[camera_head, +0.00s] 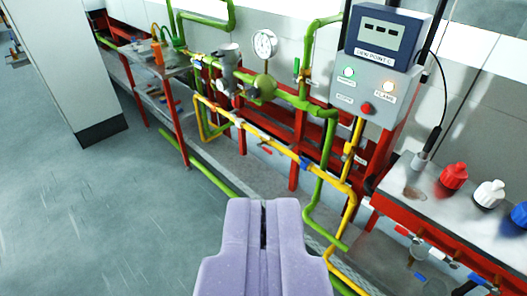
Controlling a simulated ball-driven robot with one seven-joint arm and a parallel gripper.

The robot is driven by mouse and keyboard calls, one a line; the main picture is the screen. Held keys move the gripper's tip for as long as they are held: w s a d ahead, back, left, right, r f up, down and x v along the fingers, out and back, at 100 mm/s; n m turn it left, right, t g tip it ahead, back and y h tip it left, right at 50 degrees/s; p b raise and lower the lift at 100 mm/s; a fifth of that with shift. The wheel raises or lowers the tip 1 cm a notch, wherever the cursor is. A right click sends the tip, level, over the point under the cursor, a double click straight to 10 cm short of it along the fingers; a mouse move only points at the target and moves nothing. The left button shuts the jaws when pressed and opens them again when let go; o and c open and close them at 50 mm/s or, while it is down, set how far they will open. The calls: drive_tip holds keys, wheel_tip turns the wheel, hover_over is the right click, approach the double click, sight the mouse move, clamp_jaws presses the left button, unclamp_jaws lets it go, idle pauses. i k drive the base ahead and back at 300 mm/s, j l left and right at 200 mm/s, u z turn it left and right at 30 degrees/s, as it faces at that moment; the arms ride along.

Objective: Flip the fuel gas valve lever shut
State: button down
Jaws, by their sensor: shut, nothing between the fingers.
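My gripper (263,222) shows at the bottom middle as two pale purple fingers, shut and empty. It is in front of the pipework and apart from it. A yellow pipe (270,142) runs low across the rack, with small pale and blue fittings (305,162) along it. Green pipes (290,98) run above and beside it, with a small valve (304,74) near the control box. A small red piece (265,150) shows just behind the yellow pipe. I cannot tell which of these small parts is the fuel gas valve lever, nor its position.
A round gauge (265,44) stands above the green pipe. A grey control box (372,92) carries lights, a red button and a display (383,36). At right, a bench (440,212) holds red, white and blue-capped items. A white column (62,70) stands left; the grey floor (110,215) is open.

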sight(265, 149)
drive_tip(key=i+u, duration=0.25)
drive_tip(key=i, duration=2)
